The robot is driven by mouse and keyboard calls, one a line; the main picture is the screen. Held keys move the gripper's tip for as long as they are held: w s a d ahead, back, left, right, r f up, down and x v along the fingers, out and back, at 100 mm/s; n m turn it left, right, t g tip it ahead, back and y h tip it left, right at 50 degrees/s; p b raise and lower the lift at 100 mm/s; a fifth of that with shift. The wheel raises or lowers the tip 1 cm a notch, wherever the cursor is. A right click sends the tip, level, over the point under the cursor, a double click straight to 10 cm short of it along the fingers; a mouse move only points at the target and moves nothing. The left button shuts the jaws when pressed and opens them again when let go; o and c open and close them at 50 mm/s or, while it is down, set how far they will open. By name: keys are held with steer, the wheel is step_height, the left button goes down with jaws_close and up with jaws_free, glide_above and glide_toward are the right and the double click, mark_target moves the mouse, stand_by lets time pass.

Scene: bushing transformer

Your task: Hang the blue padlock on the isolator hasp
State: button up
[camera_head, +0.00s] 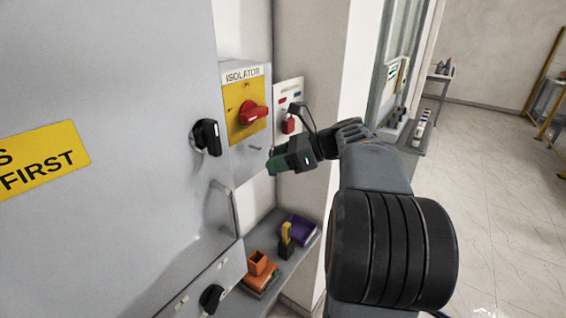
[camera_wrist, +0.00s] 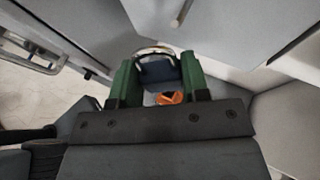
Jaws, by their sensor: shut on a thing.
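My gripper (camera_wrist: 158,75) is shut on the blue padlock (camera_wrist: 158,70). The dark blue body sits between its two green fingers, and the pale curved shackle (camera_wrist: 153,49) shows beyond the body in the wrist view. In the head view my gripper (camera_head: 273,162) is just below and right of the isolator box, and I cannot make out the padlock there. The isolator (camera_head: 245,97) has a yellow plate and a red rotary handle (camera_head: 253,113). A small peg-like part, seemingly the hasp (camera_head: 255,148), sticks out below the handle. A similar rod (camera_wrist: 181,13) shows ahead of the shackle, apart from it.
A white board (camera_head: 290,92) with a red padlock-like item (camera_head: 289,126) hangs right of the isolator. A black knob (camera_head: 207,137) and a bar handle (camera_head: 228,212) stick out of the grey cabinet (camera_head: 110,70). A low shelf (camera_head: 238,298) below holds an orange holder (camera_head: 257,263) and other items.

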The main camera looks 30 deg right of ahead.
steer(key=shift+w+a+f, duration=0.1)
steer(key=shift+w+a, duration=0.2)
steer(key=shift+w, duration=0.3)
steer(key=shift+w+a+f, duration=0.1)
steer(key=shift+w+a, duration=0.2)
steer(key=shift+w, duration=0.35)
steer(key=shift+w+a, duration=0.3)
steer(key=shift+w, duration=0.3)
steer(key=shift+w+f, duration=0.15)
steer(key=shift+a, duration=0.1)
steer(key=shift+f, duration=0.45)
steer(key=o, duration=0.8)
steer(key=shift+o, duration=1.2)
steer(key=shift+s+a+r, duration=0.1)
steer(key=shift+s, duration=0.1)
steer(key=shift+r, duration=0.1)
steer(key=shift+r, duration=0.1)
